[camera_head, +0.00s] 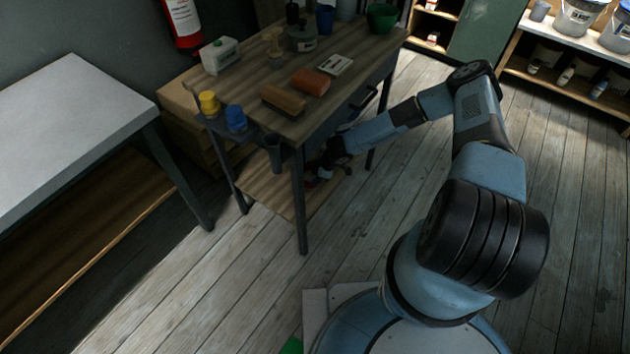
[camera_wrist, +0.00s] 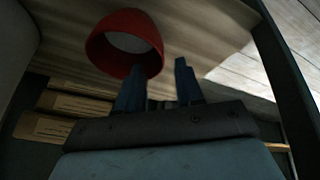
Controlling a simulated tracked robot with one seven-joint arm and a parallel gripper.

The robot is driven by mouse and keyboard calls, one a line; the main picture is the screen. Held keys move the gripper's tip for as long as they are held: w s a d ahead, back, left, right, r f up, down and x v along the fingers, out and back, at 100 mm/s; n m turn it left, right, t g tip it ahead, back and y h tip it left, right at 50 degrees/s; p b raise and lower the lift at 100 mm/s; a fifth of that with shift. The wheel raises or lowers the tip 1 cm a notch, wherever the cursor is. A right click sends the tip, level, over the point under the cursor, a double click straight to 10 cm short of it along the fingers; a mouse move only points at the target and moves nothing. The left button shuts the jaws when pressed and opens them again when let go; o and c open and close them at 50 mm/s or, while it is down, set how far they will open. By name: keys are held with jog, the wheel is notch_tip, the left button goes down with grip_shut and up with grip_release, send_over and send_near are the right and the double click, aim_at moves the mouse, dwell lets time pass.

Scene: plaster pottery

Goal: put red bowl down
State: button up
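The red bowl (camera_wrist: 107,29) shows in the wrist view, its round opening with a pale inside turned towards the camera. Wooden boards of the lower shelf (camera_wrist: 205,30) lie behind it. My gripper (camera_wrist: 160,72) is open, with a clear gap between its two fingers. The left finger overlaps the bowl's lower edge, and part of the rim reaches into the gap. The right finger stands apart from the bowl. In the head view my gripper is under the workbench top, near its lower shelf (camera_head: 262,190), and the bowl is mostly hidden there.
The workbench top (camera_head: 330,95) above my arm carries brushes, jars and a green bowl (camera_head: 381,17). Bench legs (camera_head: 300,205) stand close to my arm. Cardboard boxes (camera_wrist: 45,128) are at left in the wrist view. The plank floor (camera_head: 230,275) in front is clear.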

jog(key=shift+v, duration=2.7)
